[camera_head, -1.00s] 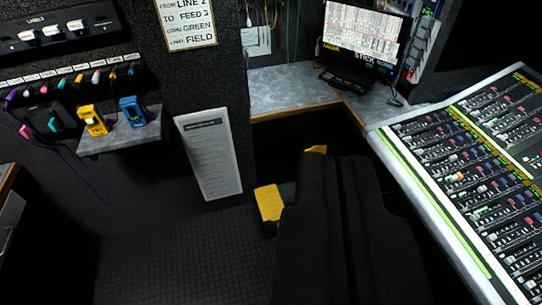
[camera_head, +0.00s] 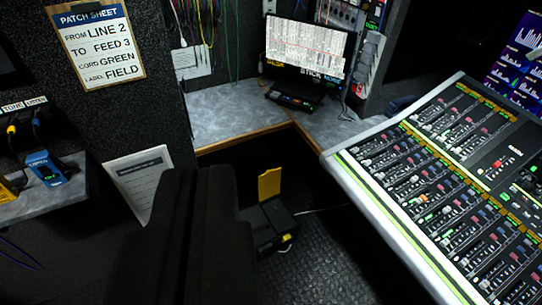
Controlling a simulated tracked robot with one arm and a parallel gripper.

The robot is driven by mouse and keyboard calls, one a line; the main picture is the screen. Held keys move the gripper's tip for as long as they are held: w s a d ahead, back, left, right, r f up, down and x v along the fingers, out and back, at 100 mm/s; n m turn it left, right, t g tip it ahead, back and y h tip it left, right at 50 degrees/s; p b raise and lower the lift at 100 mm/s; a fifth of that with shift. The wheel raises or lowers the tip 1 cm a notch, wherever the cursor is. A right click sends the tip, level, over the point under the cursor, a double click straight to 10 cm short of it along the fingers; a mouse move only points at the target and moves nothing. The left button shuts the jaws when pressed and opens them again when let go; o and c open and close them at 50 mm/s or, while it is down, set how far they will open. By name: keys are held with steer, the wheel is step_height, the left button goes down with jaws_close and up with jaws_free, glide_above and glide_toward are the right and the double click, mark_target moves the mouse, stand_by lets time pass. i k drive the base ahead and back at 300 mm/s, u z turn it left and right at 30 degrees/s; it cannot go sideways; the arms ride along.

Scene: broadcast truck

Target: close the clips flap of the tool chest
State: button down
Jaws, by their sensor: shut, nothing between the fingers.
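The tool chest (camera_head: 262,222) is a small dark box on the floor, under the counter at the back. One yellow flap (camera_head: 270,184) stands raised at its back edge. A small yellow piece (camera_head: 287,239) shows low on its right front side. I cannot read any label, so I cannot tell which flap is the clips flap. The left part of the chest is hidden behind a black chair back. My gripper is not in view.
The black chair back (camera_head: 187,245) stands close in front, left of the chest. The mixing desk (camera_head: 430,190) slants along the right. The counter (camera_head: 235,108) overhangs behind. Dark floor (camera_head: 320,262) is clear between chest and desk.

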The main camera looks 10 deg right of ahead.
mark_target(269, 182)
steer(key=z, duration=0.1)
steer(key=i, duration=1.4)
steer(key=z, duration=0.6)
steer(key=i, duration=0.75)
steer(key=z, duration=0.3)
